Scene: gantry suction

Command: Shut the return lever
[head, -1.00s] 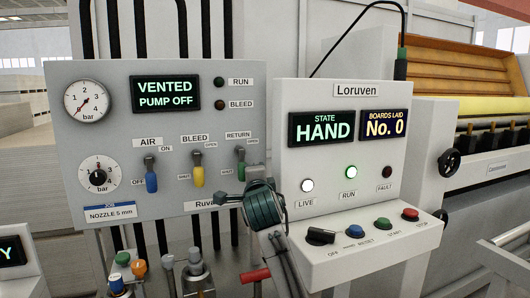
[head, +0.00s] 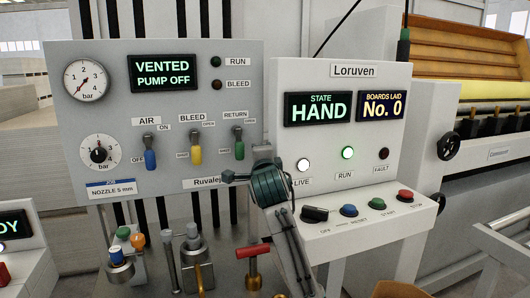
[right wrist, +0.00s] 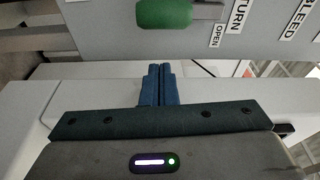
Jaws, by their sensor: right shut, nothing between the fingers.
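The return lever (head: 239,150) has a green handle and sits at the right of the grey panel (head: 75,135), under the RETURN label. Its handle hangs down, on the side of the lower label; the OPEN label is at the upper right. My right gripper (head: 229,176) is shut and empty, just below the handle in the head view. In the right wrist view the green handle (right wrist: 163,13) lies at the top edge, apart from the shut blue fingertips (right wrist: 160,70). My left gripper is not in view.
The blue air lever (head: 150,158) and yellow bleed lever (head: 196,153) also hang down, to the left. The Loruven console (head: 400,85) juts out at the right. Several valves and a red T-handle (head: 253,251) stand below the panel.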

